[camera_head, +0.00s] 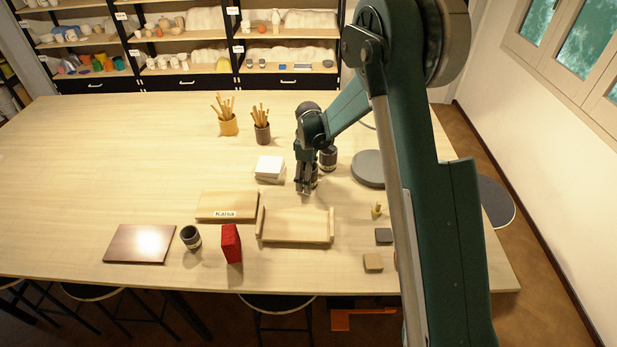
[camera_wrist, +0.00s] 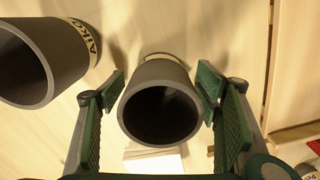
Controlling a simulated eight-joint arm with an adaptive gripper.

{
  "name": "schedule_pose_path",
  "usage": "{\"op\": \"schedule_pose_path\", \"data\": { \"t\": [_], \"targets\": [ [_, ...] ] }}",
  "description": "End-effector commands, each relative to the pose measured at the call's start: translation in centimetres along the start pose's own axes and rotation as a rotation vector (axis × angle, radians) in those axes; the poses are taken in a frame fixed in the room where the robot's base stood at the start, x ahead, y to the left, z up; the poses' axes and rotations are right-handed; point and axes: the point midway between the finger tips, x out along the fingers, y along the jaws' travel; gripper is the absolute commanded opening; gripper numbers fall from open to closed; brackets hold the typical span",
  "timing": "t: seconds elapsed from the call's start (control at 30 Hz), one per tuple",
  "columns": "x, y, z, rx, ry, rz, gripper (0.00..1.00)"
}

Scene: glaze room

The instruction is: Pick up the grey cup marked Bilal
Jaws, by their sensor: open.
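A dark grey cup (camera_wrist: 160,82) with a cream band stands between the fingers of my open gripper (camera_wrist: 162,88) in the wrist view. No name can be read on its band. In the head view this cup (camera_head: 315,179) is mostly hidden by my gripper (camera_head: 304,190). A second grey cup (camera_wrist: 50,68) marked Aiko is to the left in the wrist view; it appears to be the cup (camera_head: 328,158) just behind my gripper in the head view. I cannot tell which is marked Bilal.
White tiles (camera_head: 270,167) are stacked left of my gripper. A wooden tray (camera_head: 295,225) lies in front, beside a board (camera_head: 227,205) labelled Kaisa. A red block (camera_head: 231,243), two tool pots (camera_head: 228,124) and a grey disc (camera_head: 368,168) stand around.

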Motion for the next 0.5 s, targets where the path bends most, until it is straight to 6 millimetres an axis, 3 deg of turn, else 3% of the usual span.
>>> {"op": "schedule_pose_path", "data": {
  "t": [0.43, 0.5],
  "targets": [
    [-0.02, 0.0, 0.0, 0.0, 0.0, 0.0, 0.63],
    [-0.02, -0.01, 0.01, 0.0, 0.0, 0.0, 0.54]
  ]
}}
